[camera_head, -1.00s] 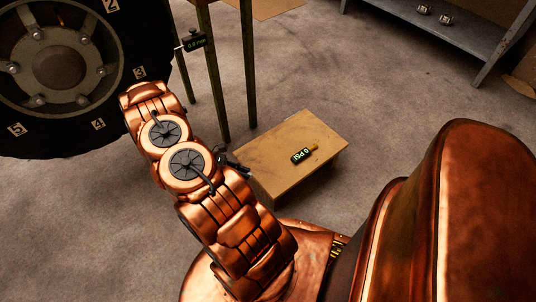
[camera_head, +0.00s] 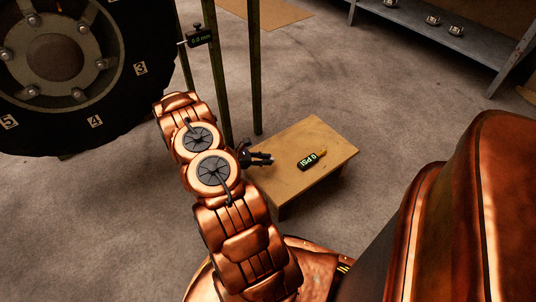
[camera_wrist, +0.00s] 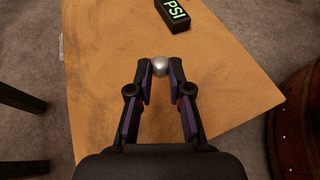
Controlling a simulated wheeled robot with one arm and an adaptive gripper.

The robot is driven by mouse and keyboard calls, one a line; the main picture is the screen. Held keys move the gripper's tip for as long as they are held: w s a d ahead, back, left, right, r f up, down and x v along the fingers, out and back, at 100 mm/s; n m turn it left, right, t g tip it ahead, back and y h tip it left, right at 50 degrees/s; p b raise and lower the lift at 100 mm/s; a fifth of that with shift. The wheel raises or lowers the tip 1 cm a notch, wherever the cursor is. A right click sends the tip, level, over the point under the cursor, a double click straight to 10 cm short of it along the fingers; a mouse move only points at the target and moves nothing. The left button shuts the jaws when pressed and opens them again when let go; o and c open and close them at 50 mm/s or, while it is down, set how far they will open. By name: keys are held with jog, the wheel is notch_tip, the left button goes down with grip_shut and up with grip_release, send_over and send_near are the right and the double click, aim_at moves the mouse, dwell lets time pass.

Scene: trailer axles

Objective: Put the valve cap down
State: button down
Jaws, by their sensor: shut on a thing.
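The valve cap (camera_wrist: 160,67) is a small silvery, rounded piece between my fingertips in the wrist view. My gripper (camera_wrist: 160,75) is shut on it, with the low wooden table (camera_wrist: 105,65) beneath in that view. I cannot tell whether the cap touches the table. In the head view my gripper (camera_head: 262,159) is at the left part of the wooden table (camera_head: 300,140), and the cap is too small to make out there.
A wheel (camera_head: 60,70) stands at the left, with a depth gauge (camera_head: 199,37) and table legs nearby. A grey shelf (camera_head: 440,40) is at the back right.

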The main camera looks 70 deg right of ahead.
jog(key=d, duration=0.2)
jog(key=w+d+b, duration=0.1)
jog(key=d, duration=0.2)
jog(key=w+d+f+b, duration=0.1)
jog(key=d, duration=0.1)
jog(key=shift+w+d, duration=0.1)
jog(key=shift+d, duration=0.1)
notch_tip(320, 180, down, 3)
jog(key=shift+f+b, duration=0.2)
jog(key=shift+b, duration=0.7)
jog(key=c, duration=1)
grip_release()
jog(key=shift+c, duration=0.2)
